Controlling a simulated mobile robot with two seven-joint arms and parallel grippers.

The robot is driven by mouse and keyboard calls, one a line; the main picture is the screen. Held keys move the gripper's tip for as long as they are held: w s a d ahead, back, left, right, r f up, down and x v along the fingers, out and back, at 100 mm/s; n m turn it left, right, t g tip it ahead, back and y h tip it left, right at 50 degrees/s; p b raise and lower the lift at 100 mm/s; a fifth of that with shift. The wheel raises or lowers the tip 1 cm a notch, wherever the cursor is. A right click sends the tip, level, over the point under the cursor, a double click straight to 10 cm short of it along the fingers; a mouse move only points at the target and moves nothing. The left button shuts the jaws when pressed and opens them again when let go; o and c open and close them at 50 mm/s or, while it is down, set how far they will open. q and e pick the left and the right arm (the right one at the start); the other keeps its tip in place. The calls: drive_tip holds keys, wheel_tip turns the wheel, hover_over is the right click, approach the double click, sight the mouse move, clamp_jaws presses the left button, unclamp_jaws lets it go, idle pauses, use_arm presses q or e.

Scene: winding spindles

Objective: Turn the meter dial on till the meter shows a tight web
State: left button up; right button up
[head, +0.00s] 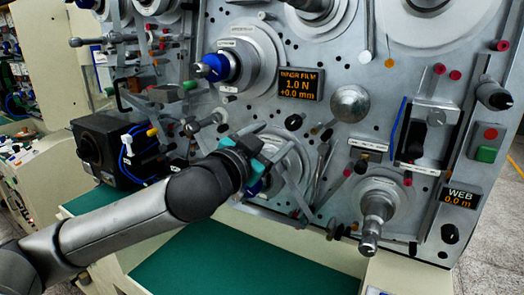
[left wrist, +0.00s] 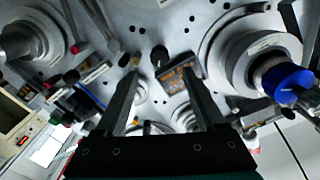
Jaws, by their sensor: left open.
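A small meter (head: 300,83) on the machine's grey front plate reads "INNER FILM 1.0 N +0.0 mm"; it also shows, turned round, in the left wrist view (left wrist: 180,77). A black dial (head: 293,122) sits just below it in the head view, and in the left wrist view the dial (left wrist: 159,56) stands between the lines of my fingers. My left gripper (head: 284,165) is open and empty, below the dial in the head view; its fingertips (left wrist: 160,78) appear apart from it. My right gripper is not in view.
A blue-capped spindle (head: 215,67) juts out left of the meter. A round metal knob (head: 350,104) and a lower right spindle (head: 375,215) also stick out. A second display (head: 460,198) reads "WEB 0.0 m", with a black knob (head: 450,233) below it. The green surface (head: 240,262) is clear.

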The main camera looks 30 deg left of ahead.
use_arm(q)
drive_tip(key=shift+s+d+p, duration=0.1)
drive_tip(key=shift+s+p, duration=1.6)
drive_tip(key=shift+s, duration=0.05)
